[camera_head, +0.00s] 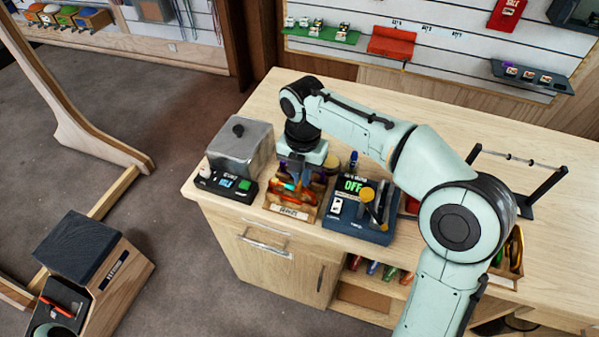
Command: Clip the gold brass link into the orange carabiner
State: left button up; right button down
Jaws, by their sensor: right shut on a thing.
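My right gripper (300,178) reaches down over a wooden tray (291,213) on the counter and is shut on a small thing. An orange piece (286,186) shows right at its fingertips, and it looks like the orange carabiner, though its outline is too small to tell. Other coloured gear in the tray is partly hidden by the gripper. A gold piece (367,194) stands on a blue device (358,226) right of the tray; I cannot tell whether it is the brass link. My left gripper is not in view.
A black stand with a bar (540,190) is at the right. The counter (290,98) is clear behind the arm.

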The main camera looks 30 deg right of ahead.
jog(key=shift+s+d+f+b, duration=0.1)
jog(key=shift+s+d+b, duration=0.2)
jog(key=shift+s+d, duration=0.55)
dwell(1.3)
jog(key=shift+a, duration=0.1)
jog(key=c, duration=0.9)
grip_release()
jog(key=shift+r+p, duration=0.35)
jog(key=shift+p, duration=0.05)
jog(key=shift+s, duration=0.1)
jog(key=shift+s+d+b, duration=0.6)
jog(key=shift+s+d, duration=0.75)
jog(key=shift+s, duration=0.1)
